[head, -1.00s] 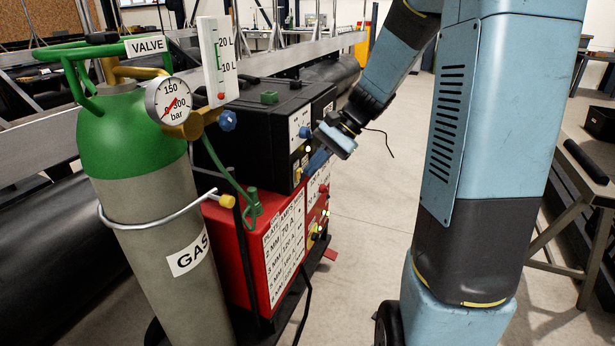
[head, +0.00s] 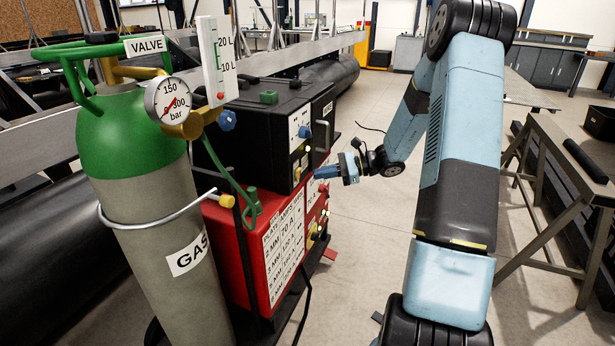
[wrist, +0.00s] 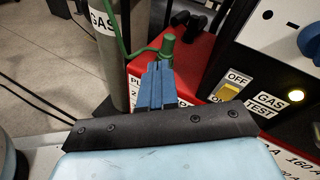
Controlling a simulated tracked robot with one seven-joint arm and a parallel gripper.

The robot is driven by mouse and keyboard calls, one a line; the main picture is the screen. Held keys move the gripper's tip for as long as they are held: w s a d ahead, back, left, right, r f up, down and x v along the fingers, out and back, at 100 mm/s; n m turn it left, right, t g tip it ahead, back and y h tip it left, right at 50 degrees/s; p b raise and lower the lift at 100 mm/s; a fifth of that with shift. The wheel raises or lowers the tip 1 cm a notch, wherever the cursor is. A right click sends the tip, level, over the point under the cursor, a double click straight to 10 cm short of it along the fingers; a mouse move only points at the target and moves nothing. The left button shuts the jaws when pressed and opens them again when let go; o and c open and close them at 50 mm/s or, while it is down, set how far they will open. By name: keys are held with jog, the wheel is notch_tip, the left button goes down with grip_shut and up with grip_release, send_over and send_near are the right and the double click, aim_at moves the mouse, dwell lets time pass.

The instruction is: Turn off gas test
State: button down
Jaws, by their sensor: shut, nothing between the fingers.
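In the wrist view a yellow switch (wrist: 227,91) sits on a black panel, with OFF above it and ON partly hidden beside its lower end. The GAS TEST label (wrist: 270,103) is to its right, beside a glowing yellow lamp (wrist: 296,95). I cannot tell surely which way the switch is tipped. My gripper's blue fingers (wrist: 157,86) are shut and empty, left of the switch in that view and apart from it. In the head view my gripper (head: 318,173) points left, near the front of the black box (head: 255,125).
A grey gas cylinder (head: 150,230) with a green top stands at the left, its gauge (head: 168,100) facing out. A green hose (head: 228,178) runs down to the red unit (head: 240,255) under the black box.

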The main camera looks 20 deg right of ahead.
aim_at(300, 172)
jog(key=w+d+f+m+t, duration=0.6)
jog(key=d+f+m+t, duration=0.2)
jog(key=d+f, duration=0.2)
jog(key=shift+f+m, duration=0.4)
jog(key=shift+f, duration=0.15)
jog(key=x, duration=1.4)
jog(key=shift+r, duration=0.35)
jog(key=shift+d, duration=0.15)
